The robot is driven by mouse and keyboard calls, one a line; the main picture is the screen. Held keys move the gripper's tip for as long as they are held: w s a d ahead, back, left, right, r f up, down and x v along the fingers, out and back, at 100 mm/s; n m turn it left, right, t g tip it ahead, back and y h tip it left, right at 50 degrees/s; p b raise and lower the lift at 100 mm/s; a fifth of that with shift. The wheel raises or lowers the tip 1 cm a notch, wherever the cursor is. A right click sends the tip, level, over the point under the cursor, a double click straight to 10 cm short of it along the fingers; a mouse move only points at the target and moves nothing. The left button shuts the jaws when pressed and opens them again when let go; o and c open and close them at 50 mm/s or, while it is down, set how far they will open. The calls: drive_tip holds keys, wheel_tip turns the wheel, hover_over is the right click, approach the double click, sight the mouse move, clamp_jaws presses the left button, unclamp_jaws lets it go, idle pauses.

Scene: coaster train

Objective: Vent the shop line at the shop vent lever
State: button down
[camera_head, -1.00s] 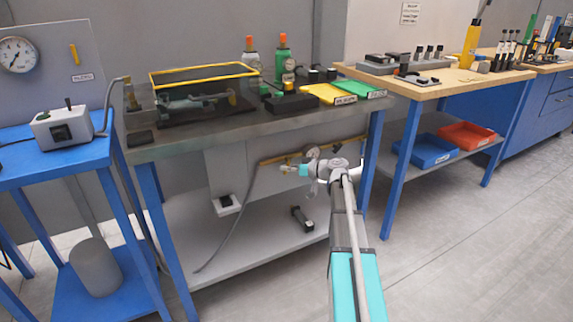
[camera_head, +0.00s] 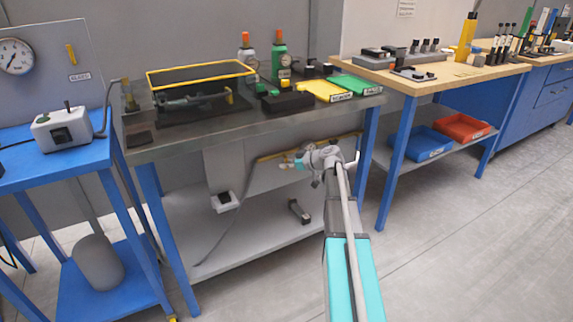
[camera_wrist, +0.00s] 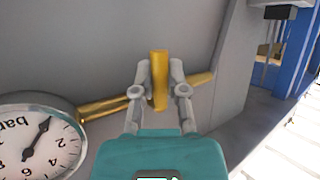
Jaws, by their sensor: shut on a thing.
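The yellow lever (camera_wrist: 160,80) stands upright in the wrist view, on a yellow pipe (camera_wrist: 107,105) along a grey panel. My gripper (camera_wrist: 160,92) is shut on this lever, one finger on each side. In the head view my gripper (camera_head: 298,163) is small, below the middle table's front edge, and the lever cannot be made out there. A round gauge marked "bar" (camera_wrist: 38,140) sits to the left of the lever in the wrist view. Its needle points up and to the right.
The middle table's top (camera_head: 200,138) is above my gripper; its lower shelf (camera_head: 255,240) holds a small dark object (camera_head: 299,211). A blue table leg (camera_wrist: 290,50) stands to the right. A second gauge (camera_head: 14,56) is on the left panel. The floor at right is clear.

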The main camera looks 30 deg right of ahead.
drive_tip(key=c, duration=0.7)
unclamp_jaws()
drive_tip(key=shift+o, duration=0.2)
drive_tip(key=shift+f+y+b, duration=0.15)
drive_tip(key=shift+y+b, duration=0.25)
drive_tip(key=shift+b, duration=0.05)
